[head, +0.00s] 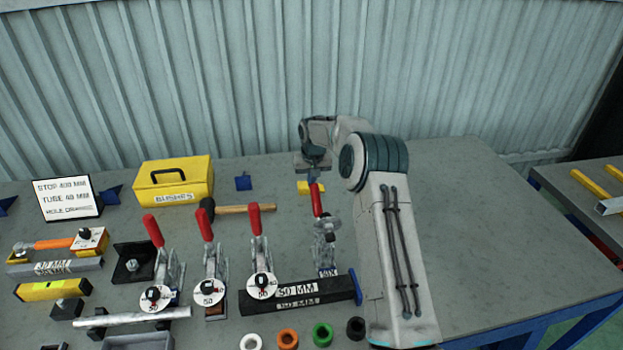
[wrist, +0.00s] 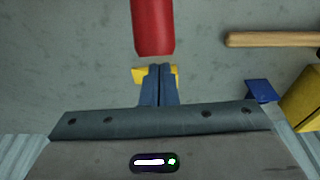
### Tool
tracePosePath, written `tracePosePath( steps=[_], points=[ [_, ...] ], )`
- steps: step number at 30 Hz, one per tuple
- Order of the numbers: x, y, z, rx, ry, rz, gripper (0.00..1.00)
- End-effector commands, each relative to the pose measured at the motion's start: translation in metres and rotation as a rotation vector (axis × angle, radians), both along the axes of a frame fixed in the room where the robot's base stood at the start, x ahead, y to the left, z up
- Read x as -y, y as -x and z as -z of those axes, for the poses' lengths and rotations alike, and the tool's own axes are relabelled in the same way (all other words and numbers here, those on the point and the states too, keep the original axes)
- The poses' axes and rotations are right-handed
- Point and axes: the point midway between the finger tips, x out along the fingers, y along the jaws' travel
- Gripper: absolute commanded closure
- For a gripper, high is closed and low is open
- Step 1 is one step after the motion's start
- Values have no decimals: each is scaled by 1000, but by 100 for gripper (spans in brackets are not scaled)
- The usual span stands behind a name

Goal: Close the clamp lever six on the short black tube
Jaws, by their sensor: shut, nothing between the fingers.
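The short black tube (head: 262,303) lies on the bench with white "50 MM" labels. At its right end stands a metal toggle clamp (head: 325,235) with a small tag at its base that seems to read "SIX". Its red lever handle (head: 317,199) points up. My gripper (head: 314,178) is just behind and above the handle's tip in the head view. In the wrist view my gripper (wrist: 160,70) has its blue-grey fingers together and empty. The red handle (wrist: 153,28) ends just ahead of the fingertips; I cannot tell whether they touch.
Other red-handled clamps (head: 255,220) stand in a row to the left. A hammer (head: 245,209), a yellow box (head: 173,183) and a small yellow block (head: 305,187) lie behind. Coloured rings (head: 322,334) sit in front. The bench (head: 480,220) is clear to the right of my arm.

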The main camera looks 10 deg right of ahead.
Motion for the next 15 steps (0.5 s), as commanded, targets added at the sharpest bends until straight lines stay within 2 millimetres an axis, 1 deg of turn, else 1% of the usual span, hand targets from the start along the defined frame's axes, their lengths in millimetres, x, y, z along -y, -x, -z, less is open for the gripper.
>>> tracePosePath(
  steps=[5,15],
  points=[
    [0,3,1,0,0,0,100],
    [0,16,0,1,0,-1,100]
  ],
)
